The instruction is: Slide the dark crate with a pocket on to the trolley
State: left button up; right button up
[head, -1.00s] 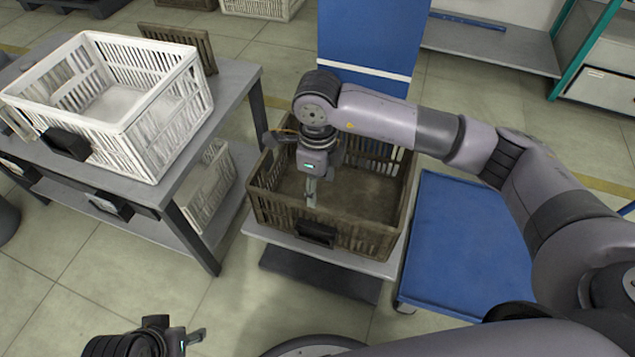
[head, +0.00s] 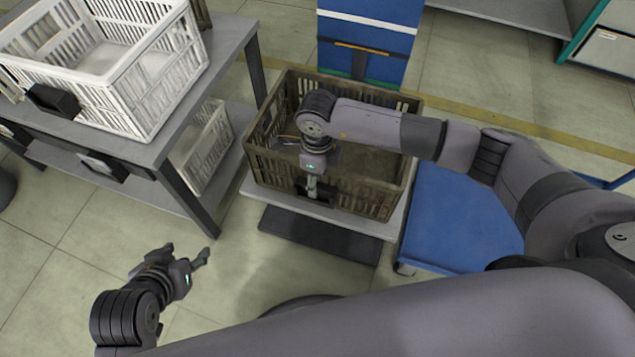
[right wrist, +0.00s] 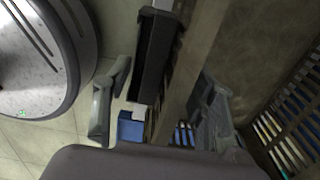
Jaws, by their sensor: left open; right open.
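The dark brown slatted crate (head: 386,200) stands upright on a low grey stand (head: 357,224). A black pocket (head: 328,193) is on its near wall, partly behind my right gripper; it also shows in the right wrist view (right wrist: 157,55). The blue trolley (head: 455,225) stands just right of the stand. My right gripper (head: 312,188) points down at the crate's near wall, open. In the right wrist view its fingers lie on either side of that wall, beside the pocket; contact is unclear. My left gripper (head: 186,253) is open and empty, left of the stand above the floor.
A grey table (head: 228,50) at left carries a white crate (head: 150,103), with another white crate (head: 203,145) on its lower shelf. A blue cabinet-like block (head: 368,30) stands behind the dark crate. Floor is clear between table and stand.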

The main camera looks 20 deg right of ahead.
pick_arm(q)
jog(key=shift+w+d+r+t, duration=0.25)
jog(key=shift+w+r+t, duration=0.2)
jog(key=shift+w, duration=0.3)
jog(key=shift+w+d+r+t, duration=0.25)
jog(key=shift+w+r+t, duration=0.2)
jog(key=shift+w, duration=0.25)
pick_arm(e)
jog(key=shift+f, duration=1.35)
jog(key=shift+c, duration=0.2)
grip_shut()
